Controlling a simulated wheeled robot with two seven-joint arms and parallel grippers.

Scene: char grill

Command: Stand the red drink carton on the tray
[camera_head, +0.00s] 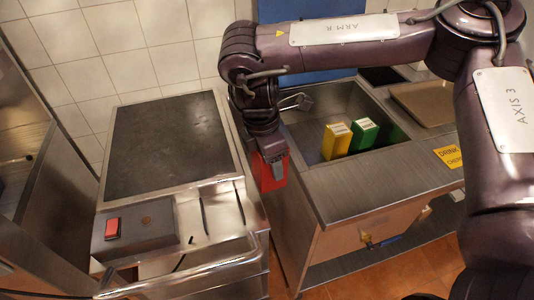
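The red drink carton (270,179) is at the left end of the steel counter, by the gap beside the griddle. My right gripper (272,157) comes down on it from above and is shut on it, covering its upper part. The carton's base and any contact below are hard to make out. The tan tray (427,104) lies on the counter at the right, partly cut off by my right arm. My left gripper is not in view.
A yellow carton (336,141) and a green carton (364,135) stand in the sunken steel well (309,158). A dark griddle (168,143) with a red switch (112,228) is at the left. My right arm spans the top and right.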

